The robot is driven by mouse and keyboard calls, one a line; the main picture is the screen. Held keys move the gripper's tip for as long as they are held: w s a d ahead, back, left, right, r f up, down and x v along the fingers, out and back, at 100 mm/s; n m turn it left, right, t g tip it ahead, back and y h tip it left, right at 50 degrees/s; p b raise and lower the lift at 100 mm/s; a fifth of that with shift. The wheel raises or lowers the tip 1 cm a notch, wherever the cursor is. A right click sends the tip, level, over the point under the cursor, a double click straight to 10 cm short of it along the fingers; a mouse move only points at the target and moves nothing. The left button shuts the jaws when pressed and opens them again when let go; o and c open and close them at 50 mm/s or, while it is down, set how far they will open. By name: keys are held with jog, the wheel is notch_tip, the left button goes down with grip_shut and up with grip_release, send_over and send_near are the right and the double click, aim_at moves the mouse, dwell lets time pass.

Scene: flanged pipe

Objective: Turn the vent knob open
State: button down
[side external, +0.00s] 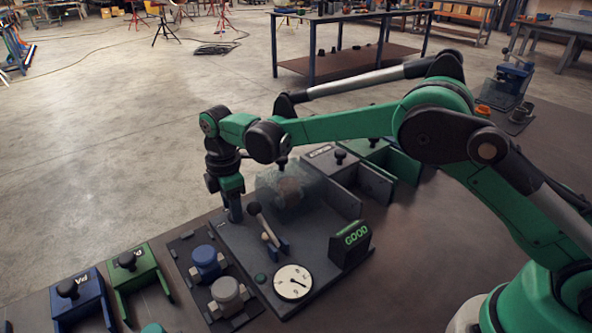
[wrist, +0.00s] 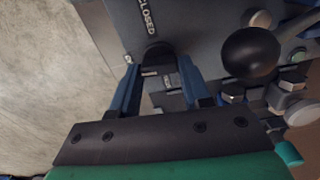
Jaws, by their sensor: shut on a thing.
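The vent knob (wrist: 158,57) is a dark rounded knob on the grey panel (wrist: 190,22), beside the printed word CLOSED. In the wrist view its near part sits between the blue fingers of my gripper (wrist: 158,80), which is shut on it. In the side view my gripper (side external: 233,207) points down at the panel's far left corner, and the arm and fingers hide the knob there. How far the knob is turned cannot be told.
A black ball-ended lever (side external: 255,209) stands close right of my gripper; its ball (wrist: 250,52) shows in the wrist view. A clear-covered part (side external: 290,188), a dial (side external: 293,282) and a GOOD display (side external: 352,242) share the panel. Blue and grey valves (side external: 207,262) stand left.

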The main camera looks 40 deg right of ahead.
jog(key=shift+n, duration=0.6)
jog(key=shift+c, duration=2)
grip_release()
notch_tip(320, 180, up, 6)
jog(key=shift+f, duration=0.15)
